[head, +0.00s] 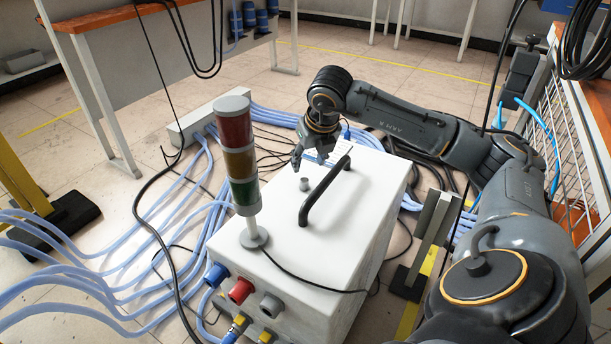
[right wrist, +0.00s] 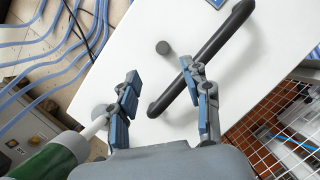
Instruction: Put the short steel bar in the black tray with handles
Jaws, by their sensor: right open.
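The short steel bar (head: 304,184) is a small grey cylinder standing upright on the white top of the heater cabinet, just left of its black handle. It also shows in the right wrist view (right wrist: 163,47), ahead of the fingers and between their lines. My right gripper (head: 297,162) is open and empty, pointing down above the cabinet top close to the bar. In the right wrist view its two fingers (right wrist: 160,72) are spread wide, the right one overlapping the black handle in the picture. I see no black tray with handles in either view. My left gripper is out of view.
The white cabinet (head: 345,235) carries a black bar handle (head: 324,190) and a red, amber and green signal tower (head: 238,150) near the right gripper. Blue hoses (head: 150,235) and black cables cover the floor at left. A wire-mesh panel (head: 570,130) stands at right.

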